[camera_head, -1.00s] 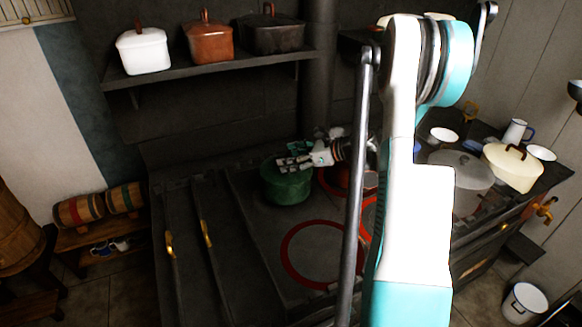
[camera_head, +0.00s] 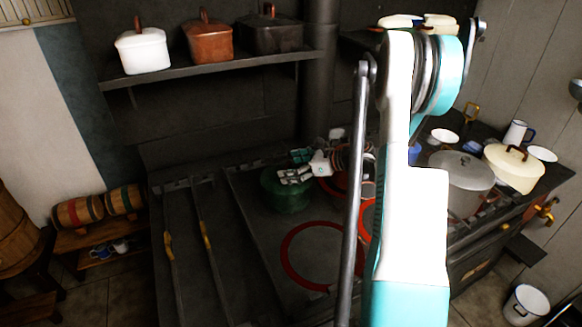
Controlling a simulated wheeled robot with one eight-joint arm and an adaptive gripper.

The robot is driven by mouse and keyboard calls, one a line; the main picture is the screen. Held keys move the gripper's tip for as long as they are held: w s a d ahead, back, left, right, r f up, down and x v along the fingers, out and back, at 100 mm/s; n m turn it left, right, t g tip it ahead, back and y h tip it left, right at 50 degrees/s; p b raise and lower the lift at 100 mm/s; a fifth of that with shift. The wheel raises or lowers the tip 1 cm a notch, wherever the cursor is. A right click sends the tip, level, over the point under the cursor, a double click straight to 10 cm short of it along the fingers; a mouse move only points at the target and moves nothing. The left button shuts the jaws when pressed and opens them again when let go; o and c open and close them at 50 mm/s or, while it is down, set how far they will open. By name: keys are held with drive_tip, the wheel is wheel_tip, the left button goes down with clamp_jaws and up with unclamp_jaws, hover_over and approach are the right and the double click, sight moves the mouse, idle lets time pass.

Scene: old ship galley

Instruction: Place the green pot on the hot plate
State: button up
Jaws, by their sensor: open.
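The green pot (camera_head: 287,198) is upright on the dark stove top, behind and slightly left of the front red-ringed hot plate (camera_head: 290,270). No red ring shows around its base; whether one lies hidden under it I cannot tell. Parts of other red rings show to the right, partly hidden by my arm. My gripper (camera_head: 296,167) is open at the pot's top, with one pale finger in front over the rim and a teal finger behind. Whether the fingers touch the pot I cannot tell.
A large grey lidded pot (camera_head: 462,172) and a cream pot (camera_head: 512,168) stand on the right of the stove. White, brown and black pots line the shelf (camera_head: 215,68) above. The front hot plate is bare. My arm hides the stove's middle.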

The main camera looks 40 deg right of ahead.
drive_tip(key=shift+r, duration=0.1)
drive_tip(key=p+v, duration=0.2)
drive_tip(key=v, duration=1)
